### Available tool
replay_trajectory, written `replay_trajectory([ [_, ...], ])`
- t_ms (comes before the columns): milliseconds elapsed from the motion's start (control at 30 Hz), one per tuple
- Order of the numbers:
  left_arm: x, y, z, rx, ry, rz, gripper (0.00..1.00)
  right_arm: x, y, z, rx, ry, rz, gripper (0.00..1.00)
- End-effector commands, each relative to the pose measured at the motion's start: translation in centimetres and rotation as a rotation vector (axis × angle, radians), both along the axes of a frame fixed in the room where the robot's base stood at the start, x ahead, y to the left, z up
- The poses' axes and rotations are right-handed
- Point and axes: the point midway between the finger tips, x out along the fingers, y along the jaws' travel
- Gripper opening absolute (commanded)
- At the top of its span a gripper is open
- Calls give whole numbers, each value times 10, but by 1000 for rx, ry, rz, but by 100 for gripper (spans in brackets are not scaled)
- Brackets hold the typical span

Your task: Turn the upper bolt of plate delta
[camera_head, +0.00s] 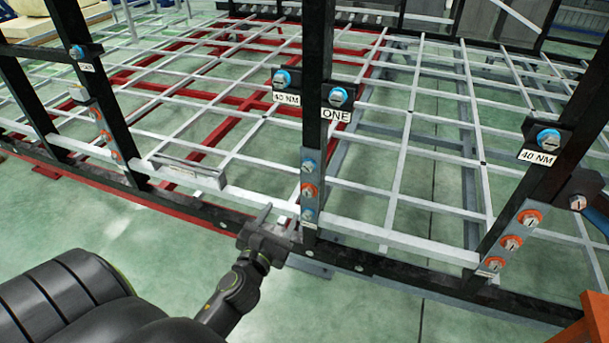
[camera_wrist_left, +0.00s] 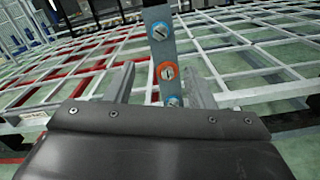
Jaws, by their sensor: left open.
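A grey plate (camera_head: 309,185) on the middle black post carries a blue upper bolt (camera_head: 308,167), an orange middle bolt (camera_head: 308,190) and a blue lower bolt (camera_head: 308,215). No "delta" label is readable on any plate, so I cannot tell which one is delta. My left gripper (camera_head: 279,217) is open and empty, low and close to this plate. In the left wrist view the plate (camera_wrist_left: 157,14) stands between the open fingers (camera_wrist_left: 160,88). Its blue upper bolt (camera_wrist_left: 160,31) is above the fingertips there, apart from them. My right gripper is not in view.
Similar bolt plates sit on the left post (camera_head: 104,133) and right post (camera_head: 511,242). A white-barred grid (camera_head: 400,150) lies behind the black lower rail (camera_head: 400,274). Green floor is free in front.

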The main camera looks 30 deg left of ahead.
Motion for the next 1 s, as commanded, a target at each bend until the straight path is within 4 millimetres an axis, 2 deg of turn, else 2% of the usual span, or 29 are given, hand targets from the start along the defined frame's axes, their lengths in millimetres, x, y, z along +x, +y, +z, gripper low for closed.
replay_trajectory([
  [700, 130, 31, -1, -3, 1, -1, 49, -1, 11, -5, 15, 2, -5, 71],
  [1000, 160, 38, -1, -6, 2, -1, 49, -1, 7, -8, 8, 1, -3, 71],
])
